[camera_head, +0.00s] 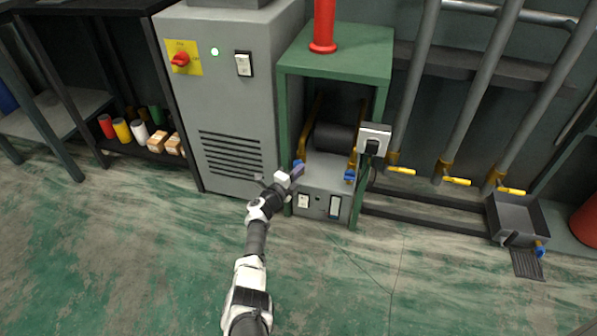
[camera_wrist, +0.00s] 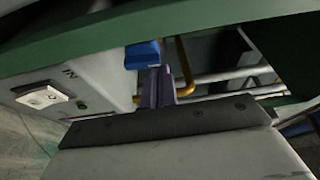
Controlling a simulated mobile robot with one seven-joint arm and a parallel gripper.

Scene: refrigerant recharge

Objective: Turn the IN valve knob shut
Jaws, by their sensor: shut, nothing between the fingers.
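The blue IN valve knob (camera_wrist: 143,55) shows in the wrist view beside the "IN" lettering (camera_wrist: 69,72) on a light panel. In the head view, a small patch of this blue knob (camera_head: 300,163) shows at the left of the green stand, mostly hidden by my gripper. My gripper (camera_head: 297,170) reaches the left front of the stand. Its purple fingers (camera_wrist: 155,88) are shut together and empty, right by the knob's lower edge. I cannot tell whether they touch it. A second blue knob (camera_head: 350,175) sits at the right of the stand.
The green stand (camera_head: 335,60) has a top plate and posts around the knobs, with a yellow pipe (camera_wrist: 184,65) close by. A grey cabinet (camera_head: 225,110) stands left. Yellow-handled pipes (camera_head: 455,181) stand right. The floor in front (camera_head: 340,280) is clear.

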